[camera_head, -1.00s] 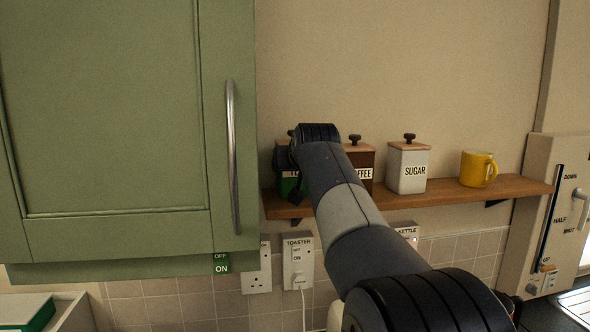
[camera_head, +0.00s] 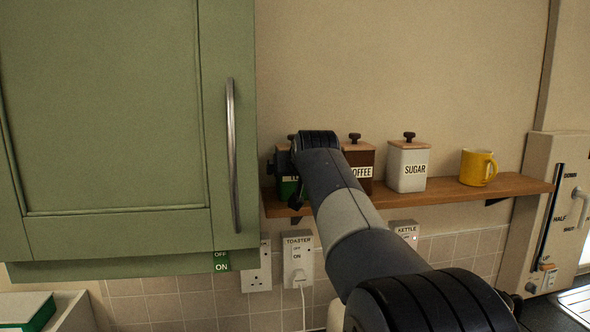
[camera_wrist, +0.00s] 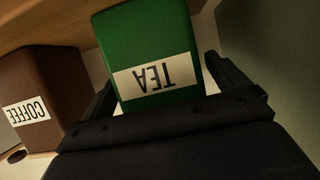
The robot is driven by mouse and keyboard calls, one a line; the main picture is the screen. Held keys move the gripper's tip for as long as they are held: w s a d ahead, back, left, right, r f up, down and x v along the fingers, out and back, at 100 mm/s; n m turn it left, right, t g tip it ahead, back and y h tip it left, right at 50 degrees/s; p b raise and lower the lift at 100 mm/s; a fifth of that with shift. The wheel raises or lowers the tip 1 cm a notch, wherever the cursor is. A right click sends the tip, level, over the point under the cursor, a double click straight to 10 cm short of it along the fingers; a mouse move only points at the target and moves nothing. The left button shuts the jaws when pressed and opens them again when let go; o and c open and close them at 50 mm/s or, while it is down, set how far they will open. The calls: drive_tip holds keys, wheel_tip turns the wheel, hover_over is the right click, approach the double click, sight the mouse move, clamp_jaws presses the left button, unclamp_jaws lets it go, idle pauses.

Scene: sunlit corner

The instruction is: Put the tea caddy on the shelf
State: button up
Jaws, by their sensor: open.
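The green tea caddy (camera_wrist: 150,45), labelled TEA, stands on the wooden shelf (camera_head: 505,188) at its left end, beside the brown coffee caddy. In the head view only a strip of the tea caddy (camera_head: 288,189) shows behind my arm. The wrist view shows the caddy upside down. In the head view my arm hides most of the gripper.
The brown coffee caddy (camera_head: 361,170), white sugar caddy (camera_head: 408,167) and yellow mug (camera_head: 477,168) stand to the right on the shelf. A green cupboard (camera_head: 110,110) with a long handle (camera_head: 233,150) is close on the left. Sockets and a toaster plug (camera_head: 298,274) are below.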

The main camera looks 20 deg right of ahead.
drive_tip(key=shift+r, duration=0.2)
drive_tip(key=b+v, duration=0.3)
drive_tip(key=v, duration=0.9)
